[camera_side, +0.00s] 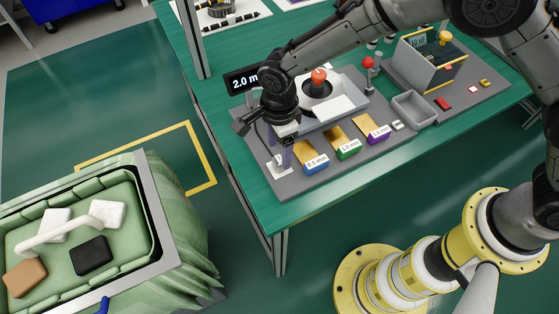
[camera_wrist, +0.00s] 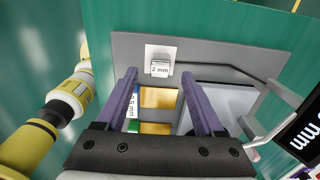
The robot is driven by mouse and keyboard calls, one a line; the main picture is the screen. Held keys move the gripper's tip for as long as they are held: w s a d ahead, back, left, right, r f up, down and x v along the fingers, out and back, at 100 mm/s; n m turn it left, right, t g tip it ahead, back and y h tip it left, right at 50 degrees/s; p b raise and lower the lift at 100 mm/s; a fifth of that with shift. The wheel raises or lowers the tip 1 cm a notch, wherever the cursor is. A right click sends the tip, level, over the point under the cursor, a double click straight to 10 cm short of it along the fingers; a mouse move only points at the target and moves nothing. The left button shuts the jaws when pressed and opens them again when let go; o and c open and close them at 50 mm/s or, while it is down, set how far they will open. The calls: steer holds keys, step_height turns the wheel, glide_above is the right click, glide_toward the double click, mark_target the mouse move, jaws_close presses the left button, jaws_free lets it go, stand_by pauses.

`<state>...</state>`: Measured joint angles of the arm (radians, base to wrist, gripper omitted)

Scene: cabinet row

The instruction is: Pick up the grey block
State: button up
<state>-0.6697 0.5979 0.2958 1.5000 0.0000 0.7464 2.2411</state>
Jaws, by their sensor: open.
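A small grey block (camera_wrist: 160,69) labelled "2 mm" sits on a white square (camera_wrist: 151,51) at the edge of the grey board in the wrist view. My gripper (camera_wrist: 160,80) is open, with its two purple fingers pointing toward the block. The block appears between the fingertips, slightly beyond them, and nothing is held. In the side view my gripper (camera_side: 280,152) hangs over the board's left corner, above the white square (camera_side: 275,168). The block is largely hidden there by the fingers, so I cannot tell the exact gap.
Labelled blue (camera_side: 316,164), green (camera_side: 348,149) and purple (camera_side: 378,134) blocks with gold plates stand right of my gripper. A device with a red knob (camera_side: 319,76) stands behind, beside a display (camera_side: 243,80). A grey tray (camera_side: 414,109) lies further right. A green-lined bin (camera_side: 125,262) stands left.

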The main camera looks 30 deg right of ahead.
mark_target(279, 159)
steer(key=shift+f, duration=2.35)
jaws_close()
